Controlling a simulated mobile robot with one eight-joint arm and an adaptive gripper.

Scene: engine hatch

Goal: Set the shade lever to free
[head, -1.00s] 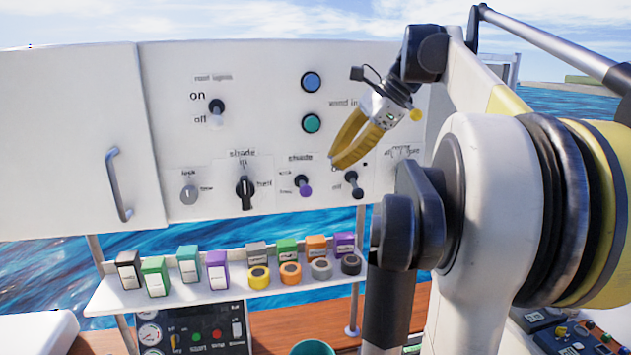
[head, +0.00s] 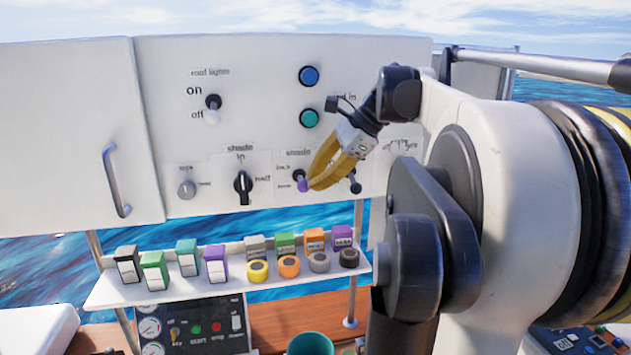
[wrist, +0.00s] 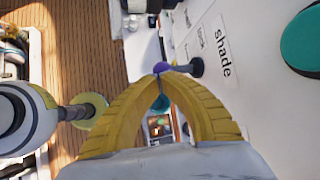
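The shade lever (head: 303,186) has a purple knob on a short dark stem, under a "shade" label on the white panel. "Lock" is printed at its upper left and "free" at its lower left. I cannot tell which setting it stands in. My gripper (head: 310,187) has yellow fingers, with the tips right at the purple knob. In the wrist view the fingers (wrist: 161,77) curve together, tips almost meeting. The purple knob (wrist: 163,67) shows just past them, its stem running right to the panel. I cannot tell whether they touch it.
A black-tipped lever (head: 355,186) sits close right of the fingers. A black rotary knob (head: 243,187) and a lock knob (head: 187,189) are to the left. Blue (head: 309,76) and green (head: 308,118) buttons are above. A shelf (head: 110,291) of boxes and tape rolls stands below.

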